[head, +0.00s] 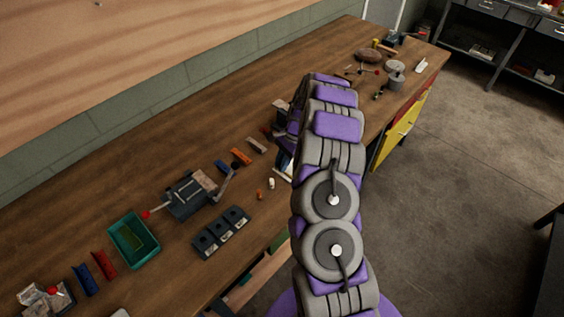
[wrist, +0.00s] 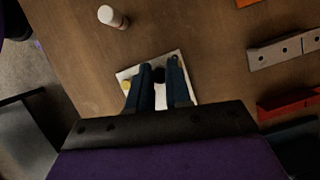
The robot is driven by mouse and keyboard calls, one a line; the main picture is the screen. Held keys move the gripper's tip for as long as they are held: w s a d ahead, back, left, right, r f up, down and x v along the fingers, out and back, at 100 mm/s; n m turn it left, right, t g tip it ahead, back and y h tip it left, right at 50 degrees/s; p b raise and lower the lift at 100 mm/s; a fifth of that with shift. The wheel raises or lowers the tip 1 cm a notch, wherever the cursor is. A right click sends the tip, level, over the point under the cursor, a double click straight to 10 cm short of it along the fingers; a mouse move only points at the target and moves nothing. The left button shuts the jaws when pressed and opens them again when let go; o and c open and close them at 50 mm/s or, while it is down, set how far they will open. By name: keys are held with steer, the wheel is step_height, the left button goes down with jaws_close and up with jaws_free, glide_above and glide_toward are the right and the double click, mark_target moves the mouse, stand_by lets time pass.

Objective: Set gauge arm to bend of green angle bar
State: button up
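My gripper (wrist: 160,68) points down over a small white plate (wrist: 130,74) on the wooden bench. A dark round knob (wrist: 160,75) shows between its two dark blue fingers, which stand a little apart. I cannot tell whether the fingers press on the knob. A small yellow knob (wrist: 125,85) sits at the plate's left side. In the head view my arm hides most of the gripper, and only a pale edge of the plate (head: 283,174) shows. I cannot make out a green angle bar or the gauge arm's angle.
A grey bar with holes (wrist: 285,50) and a red bar (wrist: 290,104) lie right of the gripper. A white-topped cylinder (wrist: 112,17) stands nearby. The bench also holds a green tray (head: 155,250), a clamp device (head: 187,197) and a dark block row (head: 221,232).

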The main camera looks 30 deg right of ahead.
jaws_close()
steer(key=shift+d+r+m+p, duration=0.1)
steer(key=shift+r+m+p, duration=0.15)
steer(key=shift+p, duration=0.3)
steer(key=m+p, duration=0.1)
steer(key=m+t+p, duration=0.1)
steer(key=p, duration=0.1)
steer(key=shift+d+r, duration=0.15)
steer(key=shift+d, duration=0.2)
steer(key=d+m+t+p, duration=0.1)
steer(key=m+p, duration=0.1)
steer(key=p, duration=0.2)
steer(key=shift+m, duration=0.25)
steer(key=d+m+t+p, duration=0.1)
steer(key=m+p, duration=0.1)
steer(key=p, duration=0.2)
steer(key=shift+s+d+m+h, duration=0.1)
steer(key=shift+d+m+h, duration=0.05)
steer(key=shift+m+h, duration=0.15)
steer(key=m+p, duration=0.1)
steer(key=d+m+t+p, duration=0.1)
steer(key=p, duration=0.1)
steer(key=s+m+h+p, duration=0.1)
steer(key=m, duration=0.1)
steer(key=shift+d+f, duration=0.25)
steer(key=shift+d, duration=0.05)
steer(key=shift+m, duration=0.3)
